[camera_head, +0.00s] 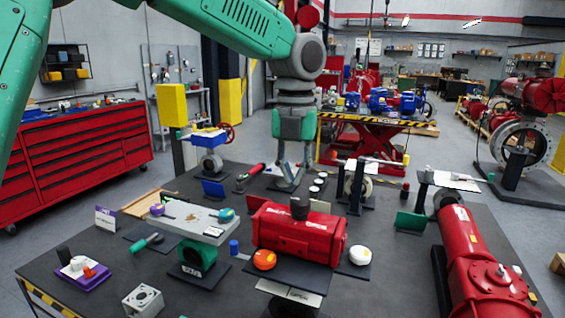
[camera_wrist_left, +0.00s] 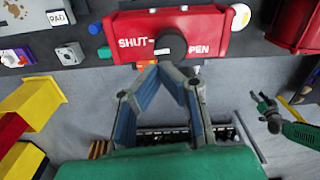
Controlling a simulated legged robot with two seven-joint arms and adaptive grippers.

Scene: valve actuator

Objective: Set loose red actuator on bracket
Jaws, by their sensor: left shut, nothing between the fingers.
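A red actuator (camera_head: 292,236) with a black knob on top sits across a dark stand at the table's front middle. In the left wrist view the actuator (camera_wrist_left: 135,33) shows white "SHUT" and "OPEN" lettering. I cannot tell which support is the bracket; a pale plate (camera_head: 190,222) lies over a green valve body to its left. My left gripper (camera_head: 287,187) points down behind the actuator, apart from it. In the left wrist view its fingers (camera_wrist_left: 166,70) meet at the tips, empty. A green gripper (camera_wrist_left: 262,105), seemingly my right, shows small at right; its jaw state is unclear.
A large red actuator (camera_head: 482,255) fills the table's right side. An upright black stand (camera_head: 357,190) is behind the middle. A grey block (camera_head: 143,300) and a purple tray (camera_head: 85,279) are at front left. A red tool cabinet (camera_head: 70,155) stands left of the table.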

